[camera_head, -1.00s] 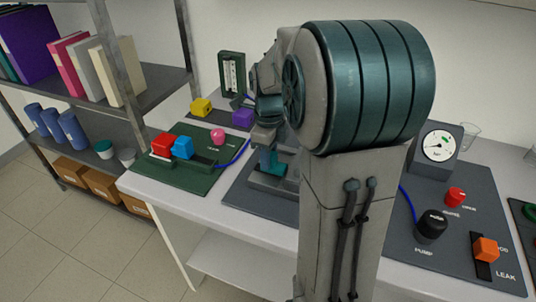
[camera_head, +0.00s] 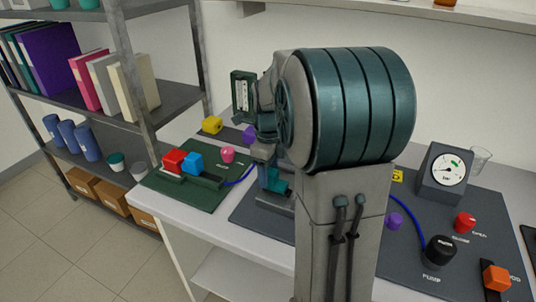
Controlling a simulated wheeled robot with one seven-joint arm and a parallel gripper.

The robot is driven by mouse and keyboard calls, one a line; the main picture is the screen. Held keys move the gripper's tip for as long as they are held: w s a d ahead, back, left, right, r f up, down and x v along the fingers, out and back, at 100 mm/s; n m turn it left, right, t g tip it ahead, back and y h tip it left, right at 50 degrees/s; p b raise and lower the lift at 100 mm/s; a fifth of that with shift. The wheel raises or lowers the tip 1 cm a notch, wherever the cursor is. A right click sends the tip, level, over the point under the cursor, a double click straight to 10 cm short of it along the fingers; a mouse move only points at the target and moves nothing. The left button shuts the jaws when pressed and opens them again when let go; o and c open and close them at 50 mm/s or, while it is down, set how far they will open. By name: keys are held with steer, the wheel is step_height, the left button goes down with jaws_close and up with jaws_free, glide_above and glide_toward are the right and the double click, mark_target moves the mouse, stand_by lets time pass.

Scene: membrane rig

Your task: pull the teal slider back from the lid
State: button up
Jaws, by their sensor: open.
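The teal slider (camera_head: 276,181) stands on a grey block-like base on the dark grey mat (camera_head: 246,210), just left of my arm's column. My arm covers its right side. My gripper (camera_head: 263,155) is just above and slightly left of the slider. It is open, small in the picture and partly hidden by my own wrist and the large teal joint. I cannot tell whether its fingers touch the slider. I cannot make out the lid; my arm hides the middle of the rig.
On the left, a green panel (camera_head: 190,200) carries red, blue and pink controls. On the right are a pressure gauge (camera_head: 447,172), black pump knob (camera_head: 438,250), red knob (camera_head: 464,222) and orange leak control (camera_head: 496,278).

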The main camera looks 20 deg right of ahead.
mark_target(269, 171)
step_height(269, 171, up, 13)
steer(key=shift+r, duration=0.15)
stand_by(0.6)
